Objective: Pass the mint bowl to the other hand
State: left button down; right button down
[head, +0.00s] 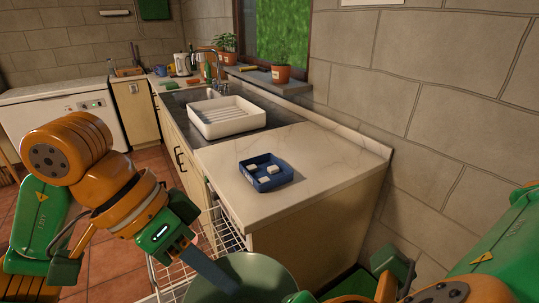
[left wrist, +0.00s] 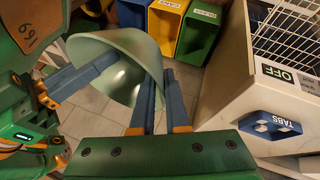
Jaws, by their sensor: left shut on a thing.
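The mint bowl (head: 243,284) is at the bottom of the head view, cut off by the frame edge. My left gripper (head: 212,272) is shut on its rim. In the left wrist view the bowl (left wrist: 118,50) is tilted, its inside partly showing, with its wall between the left gripper's blue-grey fingers (left wrist: 162,100). My right gripper (left wrist: 88,74) comes in from the left there, its fingers overlapping the bowl's near edge. I cannot tell whether they grip it. In the head view the right arm is at the lower right, its fingers mostly out of frame.
A pale counter (head: 330,160) holds a blue tray (head: 267,183) with several white blocks. A white basin (head: 225,118) stands behind it at the sink. A white wire rack (head: 222,234) is below the counter's left edge. Yellow, blue and green bins (left wrist: 165,22) stand beyond the bowl.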

pick_arm(q)
jog(key=shift+s+d, duration=0.1)
dwell(0.3)
jog(key=c, duration=0.8)
grip_release()
jog(key=shift+c, duration=0.2)
jog(key=shift+r, duration=0.1)
